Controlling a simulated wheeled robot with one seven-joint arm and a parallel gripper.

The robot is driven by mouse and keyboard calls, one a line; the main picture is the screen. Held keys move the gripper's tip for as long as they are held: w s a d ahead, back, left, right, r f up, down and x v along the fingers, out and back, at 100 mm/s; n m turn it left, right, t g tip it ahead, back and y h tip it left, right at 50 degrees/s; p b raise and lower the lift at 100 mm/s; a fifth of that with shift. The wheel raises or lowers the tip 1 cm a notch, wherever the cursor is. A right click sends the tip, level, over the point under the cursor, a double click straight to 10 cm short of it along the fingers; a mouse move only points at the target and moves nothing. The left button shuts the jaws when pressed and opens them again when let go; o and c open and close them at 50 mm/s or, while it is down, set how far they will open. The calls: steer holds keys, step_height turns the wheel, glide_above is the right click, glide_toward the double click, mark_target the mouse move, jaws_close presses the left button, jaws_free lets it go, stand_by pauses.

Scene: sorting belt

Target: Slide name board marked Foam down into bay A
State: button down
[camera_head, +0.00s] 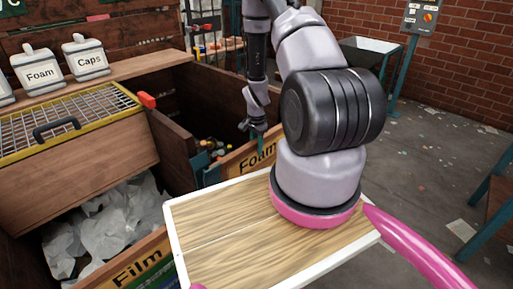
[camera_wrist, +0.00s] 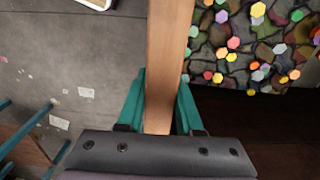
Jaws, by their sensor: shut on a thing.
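The name board marked Foam (camera_head: 255,157) stands at the front of a wooden bay (camera_head: 178,150), its lettering partly covered by my arm. In the wrist view its top edge (camera_wrist: 168,65) runs up the middle as a plain wooden strip. My gripper (camera_head: 258,137) is shut on that edge, with one teal finger on each side, also seen in the wrist view (camera_wrist: 160,105). Colourful caps (camera_wrist: 260,50) lie in the bay on one side of the board, with floor on the other. I cannot tell how deep the board sits in its slots. No letter A shows.
A board marked Film (camera_head: 140,270) fronts the left bay, which holds crumpled white film (camera_head: 105,225). A hinged mesh lid (camera_head: 65,120) covers part of that bay. White bins marked Foam (camera_head: 40,72) and Caps (camera_head: 88,60) stand behind. Open floor (camera_head: 430,150) lies to the right.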

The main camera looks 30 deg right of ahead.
step_height(320, 180, up, 21)
stand_by(0.8)
